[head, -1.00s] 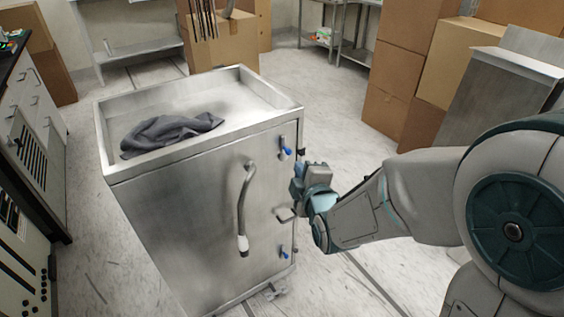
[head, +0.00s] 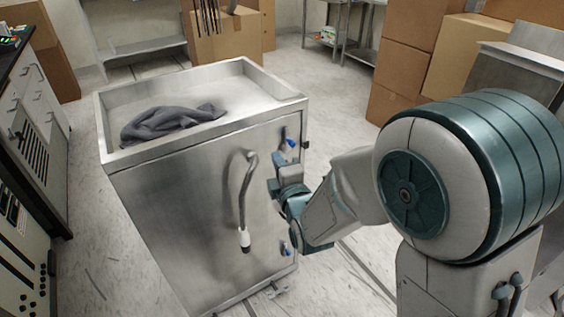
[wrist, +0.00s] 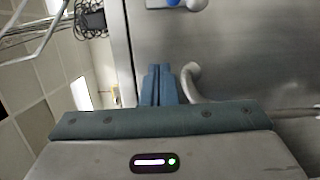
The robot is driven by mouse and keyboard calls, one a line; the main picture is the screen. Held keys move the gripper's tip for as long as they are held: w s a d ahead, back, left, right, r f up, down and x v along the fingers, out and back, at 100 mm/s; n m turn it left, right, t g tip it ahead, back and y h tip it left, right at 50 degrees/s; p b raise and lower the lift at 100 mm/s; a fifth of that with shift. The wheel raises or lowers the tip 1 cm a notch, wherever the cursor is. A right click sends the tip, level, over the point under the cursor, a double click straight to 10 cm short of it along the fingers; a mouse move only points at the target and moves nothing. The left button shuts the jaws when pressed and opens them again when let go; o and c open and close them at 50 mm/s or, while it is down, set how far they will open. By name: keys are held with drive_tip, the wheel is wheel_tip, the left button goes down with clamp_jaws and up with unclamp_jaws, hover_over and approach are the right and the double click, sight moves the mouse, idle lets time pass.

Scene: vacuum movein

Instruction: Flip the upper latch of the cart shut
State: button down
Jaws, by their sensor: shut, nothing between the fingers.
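The steel cart (head: 190,200) stands in front of me with its door face toward me. Its upper latch (head: 290,146), with a blue tip, sits near the top right of the door. In the wrist view the latch's blue and pale end (wrist: 180,4) is cut off at the top edge. My gripper (head: 278,186) is close to the door, just below the upper latch. In the wrist view its blue fingers (wrist: 160,85) are together and empty, pointing toward the latch, with a gap between. The lower latch (head: 285,250) is below my gripper.
A curved door handle (head: 246,200) is left of my gripper. A grey cloth (head: 170,121) lies in the cart's top tray. Cardboard boxes (head: 410,60) are stacked at the back right.

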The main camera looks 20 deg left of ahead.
sight(279, 133)
drive_tip(key=x, duration=0.6)
drive_tip(key=shift+w+a, duration=0.3)
drive_tip(key=shift+w+d, duration=1.3)
drive_tip(key=shift+w, duration=0.35)
drive_tip(key=shift+s+a+b, duration=0.1)
drive_tip(key=shift+b, duration=0.2)
